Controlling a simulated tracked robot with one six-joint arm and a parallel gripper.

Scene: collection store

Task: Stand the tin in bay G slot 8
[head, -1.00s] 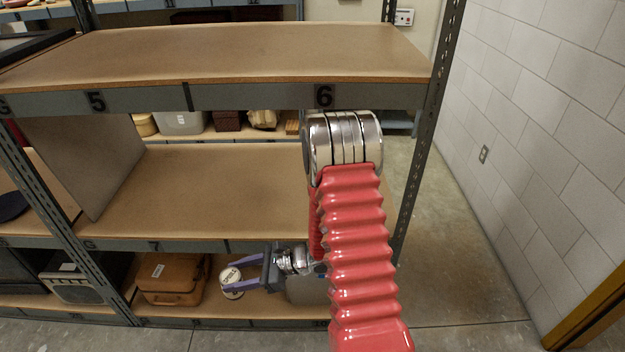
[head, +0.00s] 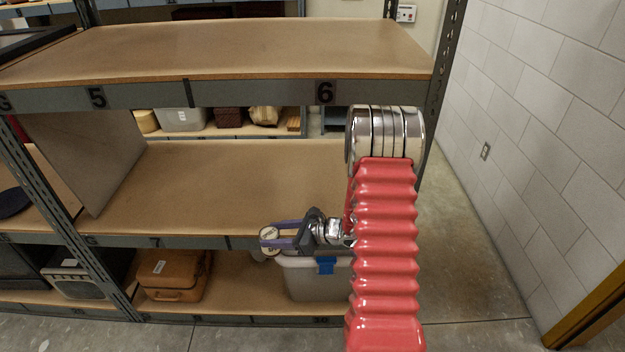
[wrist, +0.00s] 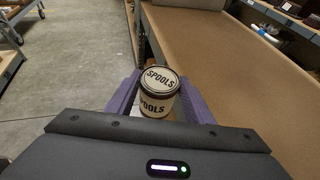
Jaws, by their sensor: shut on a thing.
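My gripper (head: 268,238) is shut on a small round tin (head: 266,241), cream with a dark band. In the wrist view the tin (wrist: 157,97) reads SPOOLS on lid and side and sits upright between the purple fingers. In the head view it is in front of the middle shelf's front edge. The middle shelf (head: 210,190) is bare on its right part; its edge carries a 7 label (head: 155,242). No 8 label is readable; my arm and gripper cover the right of that edge.
An upper shelf (head: 250,50) labelled 5 and 6 overhangs the middle one. A leaning panel (head: 85,160) stands at the middle shelf's left. Below are an orange case (head: 172,275) and a grey box with a blue latch (head: 315,278). A post (head: 440,60) bounds the right.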

